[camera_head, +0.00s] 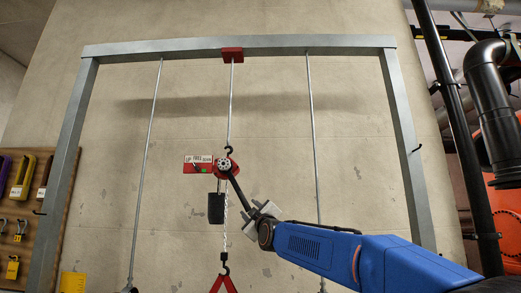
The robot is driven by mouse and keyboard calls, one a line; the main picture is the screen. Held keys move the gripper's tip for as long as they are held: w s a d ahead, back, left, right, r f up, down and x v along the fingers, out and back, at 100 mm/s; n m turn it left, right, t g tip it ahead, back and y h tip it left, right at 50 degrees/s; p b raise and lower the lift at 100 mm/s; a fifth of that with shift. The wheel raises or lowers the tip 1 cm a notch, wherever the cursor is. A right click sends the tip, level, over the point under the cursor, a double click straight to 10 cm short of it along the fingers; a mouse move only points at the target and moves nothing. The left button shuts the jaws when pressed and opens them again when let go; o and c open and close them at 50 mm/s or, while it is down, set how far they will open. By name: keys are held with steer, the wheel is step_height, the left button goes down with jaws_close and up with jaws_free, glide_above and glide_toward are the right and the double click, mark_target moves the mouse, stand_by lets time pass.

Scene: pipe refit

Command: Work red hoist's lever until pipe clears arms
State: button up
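The red hoist (226,165) hangs by its hook from a rod under the red beam clamp (232,55). Its dark lever (240,194) slants down to the right from the hoist body. My gripper (261,211) is at the lever's lower end, with its light grey fingers on either side of it, and looks shut on it. The load chain (226,238) runs down to a hook (225,267) that holds a red sling (222,285), cut off by the bottom edge. The pipe and its support arms are below the view.
A grey steel frame (240,44) spans the wall, with two thin rods (147,165) (312,130) hanging from it. A black chain container (216,208) hangs beside the chain. A tool board (22,210) stands at left; black pipework (490,110) is at right.

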steer(key=shift+a+r+n+g, duration=0.25)
steer(key=shift+r+n, duration=0.25)
steer(key=shift+r, duration=0.5)
steer(key=shift+a+r+n+g, duration=0.2)
steer(key=shift+r+n, duration=0.3)
steer(key=shift+r, duration=0.45)
steer(key=shift+d+f+m+t, duration=0.25)
steer(key=shift+f+m, duration=0.25)
steer(key=shift+f, duration=0.5)
steer(key=shift+d+f+m+t, duration=0.2)
steer(key=shift+f+m, duration=0.3)
steer(key=shift+f, duration=0.45)
steer(key=shift+f, duration=0.1)
steer(key=shift+a+f+m+t+h, duration=0.1)
steer(key=shift+f+m+t+h, duration=0.1)
steer(key=shift+f+m, duration=0.55)
steer(key=shift+f+m+t+h, duration=0.1)
steer(key=shift+f+m+t, duration=0.15)
steer(key=shift+f, duration=0.9)
steer(key=shift+a+f+m+t+h, duration=0.15)
steer(key=shift+a+f+m+h, duration=0.15)
steer(key=shift+f, duration=0.35)
steer(key=shift+a+f+m+t+h, duration=0.15)
steer(key=shift+f+m, duration=0.2)
steer(key=shift+f, duration=0.25)
steer(key=shift+a+f+m+t+h, duration=0.15)
steer(key=shift+f+m+h, duration=0.15)
steer(key=shift+f, duration=0.35)
